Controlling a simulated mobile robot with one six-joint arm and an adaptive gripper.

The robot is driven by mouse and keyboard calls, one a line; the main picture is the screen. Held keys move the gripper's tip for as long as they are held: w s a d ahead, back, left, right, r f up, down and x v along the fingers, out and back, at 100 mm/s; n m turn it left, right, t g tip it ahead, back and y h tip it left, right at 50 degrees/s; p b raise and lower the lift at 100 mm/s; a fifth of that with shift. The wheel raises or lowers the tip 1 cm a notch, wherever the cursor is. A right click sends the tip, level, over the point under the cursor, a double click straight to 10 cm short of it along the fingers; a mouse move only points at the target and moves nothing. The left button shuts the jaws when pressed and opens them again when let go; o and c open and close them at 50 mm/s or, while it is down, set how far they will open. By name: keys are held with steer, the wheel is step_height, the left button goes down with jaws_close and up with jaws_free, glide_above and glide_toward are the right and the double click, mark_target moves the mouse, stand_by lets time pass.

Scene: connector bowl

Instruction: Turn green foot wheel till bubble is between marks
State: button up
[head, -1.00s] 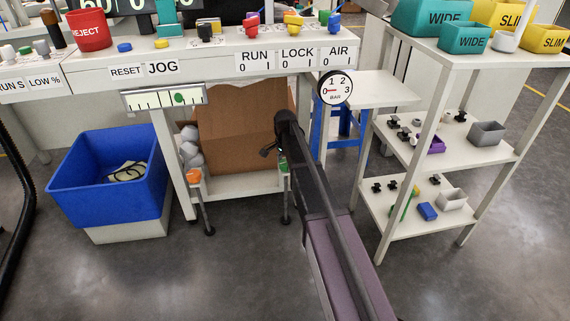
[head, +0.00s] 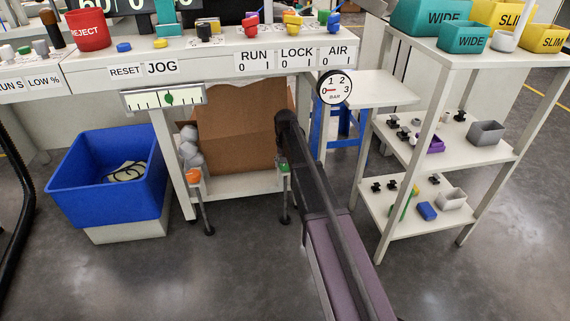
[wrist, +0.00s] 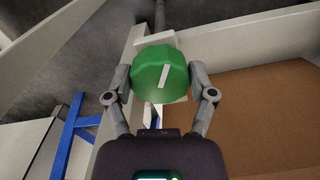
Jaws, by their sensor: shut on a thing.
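The green foot wheel (wrist: 160,74) sits between the two fingers of my gripper (wrist: 161,82) in the wrist view. The fingers press on its left and right sides. A white stripe on its face leans slightly right of upright. In the head view only a little of the green wheel (head: 284,168) shows beside my arm, and my fingers are hidden. The level (head: 148,100) with black marks hangs on the bench front. Its green bubble (head: 169,98) lies right of the vial's middle; the picture is too small to tell exactly how it stands to the marks.
An orange foot wheel (head: 194,175) is on the left leg of the same stand. A brown carton (head: 235,130) is behind the legs. A blue bin (head: 108,180) stands left, and a shelf rack (head: 440,150) stands right. A pressure gauge (head: 335,87) hangs above my arm.

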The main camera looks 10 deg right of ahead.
steer(key=n, duration=0.4)
steer(key=shift+d, duration=0.1)
steer(key=shift+n, duration=0.3)
steer(key=o, duration=1.1)
steer(key=shift+c, duration=0.2)
